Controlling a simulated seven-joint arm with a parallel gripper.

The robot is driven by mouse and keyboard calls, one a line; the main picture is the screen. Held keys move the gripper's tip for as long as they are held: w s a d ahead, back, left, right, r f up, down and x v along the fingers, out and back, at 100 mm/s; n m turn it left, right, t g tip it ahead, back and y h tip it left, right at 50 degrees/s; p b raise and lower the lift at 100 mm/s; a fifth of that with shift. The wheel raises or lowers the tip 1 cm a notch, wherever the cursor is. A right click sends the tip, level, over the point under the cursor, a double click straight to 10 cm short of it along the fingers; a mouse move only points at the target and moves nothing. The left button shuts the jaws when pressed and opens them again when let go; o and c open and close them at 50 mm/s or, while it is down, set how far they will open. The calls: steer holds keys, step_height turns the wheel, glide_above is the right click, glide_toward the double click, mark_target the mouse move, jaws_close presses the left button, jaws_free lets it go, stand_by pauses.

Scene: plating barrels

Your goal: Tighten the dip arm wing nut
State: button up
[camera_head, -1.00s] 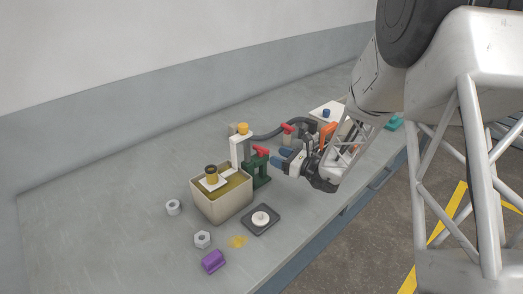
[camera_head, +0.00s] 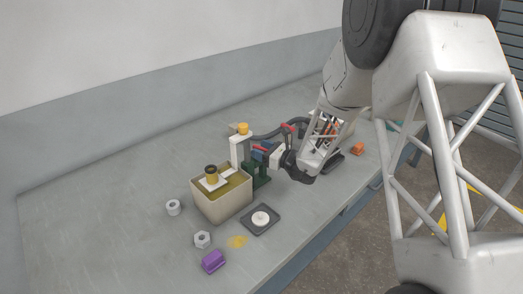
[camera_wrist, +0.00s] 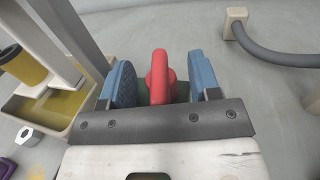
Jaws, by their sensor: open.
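A red winged part (camera_wrist: 159,75), which looks like the wing nut, stands between the two blue finger pads of my gripper (camera_wrist: 161,84) in the wrist view. A gap shows on each side of it, so the jaws are open around it. In the head view my gripper (camera_head: 263,153) is at the dark green stand (camera_head: 260,174) and hides most of the red part. The white post of the dip arm (camera_head: 236,150), with a yellow knob (camera_head: 243,128), rises beside the stand. A yellow cup-like piece (camera_head: 211,173) hangs at the beige tank (camera_head: 221,205).
A dark square pad with a white disc (camera_head: 261,218), hex nuts (camera_head: 202,239) (camera_head: 173,207), a purple block (camera_head: 213,262) and a yellow stain lie in front. A grey hose (camera_wrist: 285,57) runs behind. An orange block (camera_head: 357,149) lies right. The table's left is clear.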

steer(key=c, duration=0.9)
steer(key=shift+a, duration=0.1)
steer(key=shift+m+t, duration=0.3)
steer(key=shift+t, duration=0.1)
steer(key=shift+m+t+h, duration=1.1)
steer(key=shift+t+h, duration=0.2)
steer(key=shift+t, duration=0.1)
steer(key=o, duration=0.9)
